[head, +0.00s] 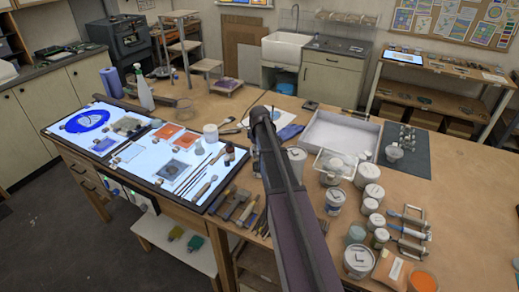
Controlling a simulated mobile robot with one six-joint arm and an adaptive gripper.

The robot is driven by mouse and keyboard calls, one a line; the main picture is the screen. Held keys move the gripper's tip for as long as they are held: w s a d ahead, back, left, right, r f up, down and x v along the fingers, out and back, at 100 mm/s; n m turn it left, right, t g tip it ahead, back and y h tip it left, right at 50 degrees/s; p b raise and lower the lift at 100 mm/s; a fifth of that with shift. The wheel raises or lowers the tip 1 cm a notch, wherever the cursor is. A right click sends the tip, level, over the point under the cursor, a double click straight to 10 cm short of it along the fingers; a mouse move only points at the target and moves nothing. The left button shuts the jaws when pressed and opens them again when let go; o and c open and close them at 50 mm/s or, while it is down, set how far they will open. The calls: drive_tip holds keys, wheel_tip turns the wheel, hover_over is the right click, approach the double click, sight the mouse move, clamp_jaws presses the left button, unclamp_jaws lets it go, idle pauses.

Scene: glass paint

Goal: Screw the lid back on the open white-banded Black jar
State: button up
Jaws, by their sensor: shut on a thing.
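My arm (286,205) reaches from the bottom edge up to a dark joint over the worktable. My gripper cannot be made out; the arm may hide it. I cannot pick out the open white-banded Black jar or its lid for certain. A small dark bottle (229,156) with a pale band stands at the right edge of the light table. Several white-lidded jars stand right of my arm, among them a large one (358,262) at the front and another (334,201) behind it. Their labels are too small to read.
The lit table (62,148) on the left holds glass pieces, brushes and a white pot (211,132). A white tray (340,132), a clear bin (334,165) and a dark mat (421,151) lie right of my arm. The wooden table (470,190) is clear at far right.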

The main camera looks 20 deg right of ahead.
sight(258, 156)
drive_tip(key=shift+n, duration=0.3)
drive_tip(key=shift+f+b, duration=1.6)
drive_tip(key=shift+f, duration=0.05)
drive_tip(key=shift+s+f, duration=0.1)
drive_tip(key=shift+s, duration=0.1)
drive_tip(key=shift+f+b, duration=0.85)
drive_tip(key=shift+b, duration=0.1)
idle(1.5)
drive_tip(key=shift+r, duration=0.1)
drive_tip(key=shift+c, duration=0.4)
drive_tip(key=shift+w+a+m+h, duration=0.15)
drive_tip(key=shift+m+h, duration=0.05)
drive_tip(key=shift+m, duration=1.05)
drive_tip(key=shift+w+a+m+h, duration=0.15)
drive_tip(key=shift+m+h, duration=0.05)
drive_tip(key=shift+m, duration=1.05)
